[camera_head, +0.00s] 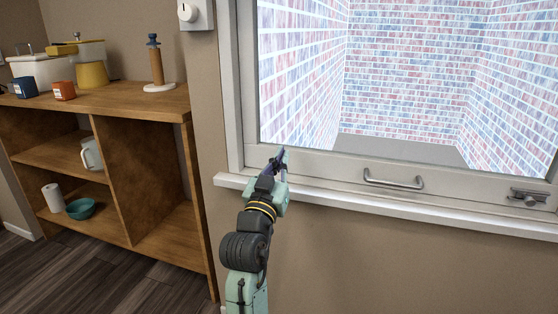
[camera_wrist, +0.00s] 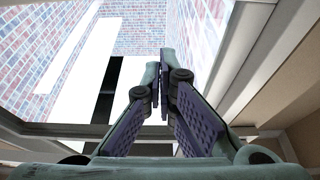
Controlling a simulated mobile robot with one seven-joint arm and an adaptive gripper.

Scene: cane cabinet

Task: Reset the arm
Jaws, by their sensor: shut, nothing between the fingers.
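My gripper (camera_head: 280,162) is at the end of my raised arm, in front of the lower left corner of the window (camera_head: 400,80). In the wrist view my gripper (camera_wrist: 163,75) has its two purple-padded fingers drawn together at the tips, with nothing between them. The fingertips point toward the window and its frame; I cannot tell whether they touch it.
The window sill (camera_head: 400,208) juts out beside my gripper. The window has a metal handle (camera_head: 393,183) and a latch (camera_head: 528,197).

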